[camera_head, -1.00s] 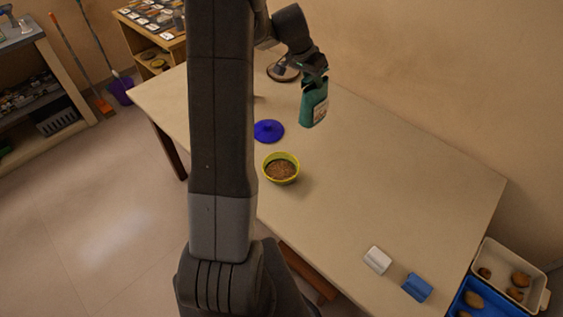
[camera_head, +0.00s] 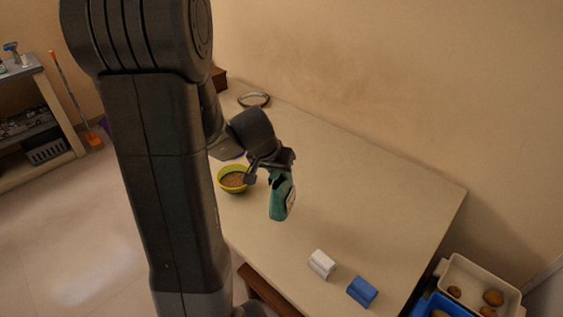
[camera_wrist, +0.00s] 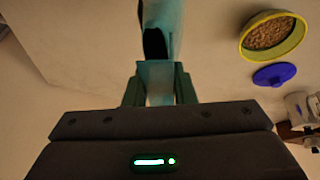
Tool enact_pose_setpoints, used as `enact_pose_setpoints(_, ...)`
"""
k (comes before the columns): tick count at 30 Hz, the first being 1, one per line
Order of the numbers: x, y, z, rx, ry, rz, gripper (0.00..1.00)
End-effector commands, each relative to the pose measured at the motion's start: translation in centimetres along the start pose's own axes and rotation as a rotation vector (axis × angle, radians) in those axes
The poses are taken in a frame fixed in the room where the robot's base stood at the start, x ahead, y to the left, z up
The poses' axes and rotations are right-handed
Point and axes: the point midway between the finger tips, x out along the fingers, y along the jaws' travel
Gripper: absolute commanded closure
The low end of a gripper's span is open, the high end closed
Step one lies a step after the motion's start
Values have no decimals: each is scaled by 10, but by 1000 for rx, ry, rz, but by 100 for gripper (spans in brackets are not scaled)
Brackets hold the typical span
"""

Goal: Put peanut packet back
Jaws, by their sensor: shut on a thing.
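The peanut packet (camera_head: 281,200) is teal green with a pale label on one side. My gripper (camera_head: 281,172) is shut on its top end, and the packet hangs below the jaws, over the table. In the wrist view the packet (camera_wrist: 160,70) sits between both fingers of my gripper (camera_wrist: 160,88). A dark opening shows on it there. A yellow-green bowl (camera_head: 223,186) with brown contents stands on the table to the left of the packet. It also shows in the wrist view (camera_wrist: 247,52).
On the table (camera_head: 380,205) lie a white block (camera_head: 321,264) and a blue block (camera_head: 362,291) toward the front right. A dark ring (camera_head: 254,99) lies at the back. A blue lid (camera_wrist: 274,75) lies near the bowl. A white bin (camera_head: 459,271) and blue bin (camera_head: 425,303) stand at lower right.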

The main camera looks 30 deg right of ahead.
Motion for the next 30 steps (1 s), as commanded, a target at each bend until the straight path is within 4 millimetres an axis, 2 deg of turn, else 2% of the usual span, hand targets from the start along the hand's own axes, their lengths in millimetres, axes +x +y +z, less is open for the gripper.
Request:
enact_pose_setpoints(18, 2, 0, 2, -4, 2, -1, 100)
enact_pose_setpoints(30, 34, -5, 16, -3, 1, -1, 100)
